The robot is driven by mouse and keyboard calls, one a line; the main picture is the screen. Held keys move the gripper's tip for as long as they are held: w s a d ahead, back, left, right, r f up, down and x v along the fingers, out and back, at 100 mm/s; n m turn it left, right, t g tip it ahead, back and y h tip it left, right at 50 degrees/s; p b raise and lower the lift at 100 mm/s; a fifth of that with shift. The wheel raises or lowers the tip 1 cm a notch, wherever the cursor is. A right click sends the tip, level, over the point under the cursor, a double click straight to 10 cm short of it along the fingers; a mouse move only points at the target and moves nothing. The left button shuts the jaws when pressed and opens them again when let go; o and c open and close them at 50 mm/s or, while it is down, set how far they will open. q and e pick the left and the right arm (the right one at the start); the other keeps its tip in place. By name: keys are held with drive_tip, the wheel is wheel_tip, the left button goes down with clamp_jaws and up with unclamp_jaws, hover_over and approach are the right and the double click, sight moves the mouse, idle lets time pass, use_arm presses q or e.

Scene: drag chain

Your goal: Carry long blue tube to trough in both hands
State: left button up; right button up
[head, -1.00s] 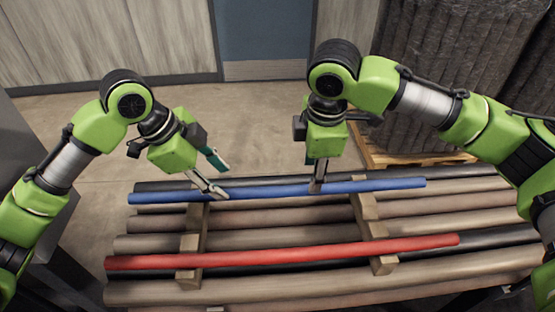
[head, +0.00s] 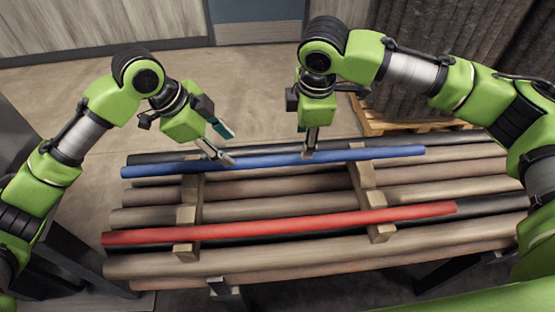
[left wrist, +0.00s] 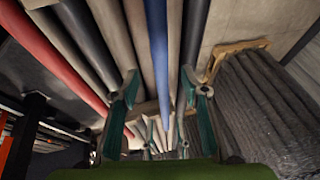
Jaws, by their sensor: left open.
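The long blue tube (head: 270,161) lies lengthwise along the far side of the stack, across two wooden spacers. It also shows in the left wrist view (left wrist: 156,30), running between the finger tips. My left gripper (head: 228,145) is open, its fingers parted over the tube left of its middle; in the left wrist view (left wrist: 160,92) they stand on either side of it. My right gripper (head: 311,150) points down at the tube right of its middle; its fingers overlap in the picture, so its opening and contact are unclear. I cannot make out a trough.
A red tube (head: 280,222) lies nearer on the same spacers (head: 189,218), (head: 370,200). Brown and black rolls (head: 270,243) lie beneath. Dark grey rolls stand on a pallet (head: 400,125) at the back right. Bare floor (head: 90,105) lies beyond the stack.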

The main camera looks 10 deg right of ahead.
sight(244, 160)
use_arm(q)
drive_tip(key=x, duration=0.9)
use_arm(e)
drive_tip(key=f, duration=0.3)
drive_tip(key=w+f, duration=0.1)
drive_tip(key=f, duration=0.5)
drive_tip(key=shift+w, duration=0.35)
drive_tip(key=shift+r, duration=0.1)
use_arm(q)
clamp_jaws()
use_arm(e)
clamp_jaws()
use_arm(q)
drive_tip(key=shift+r, duration=0.1)
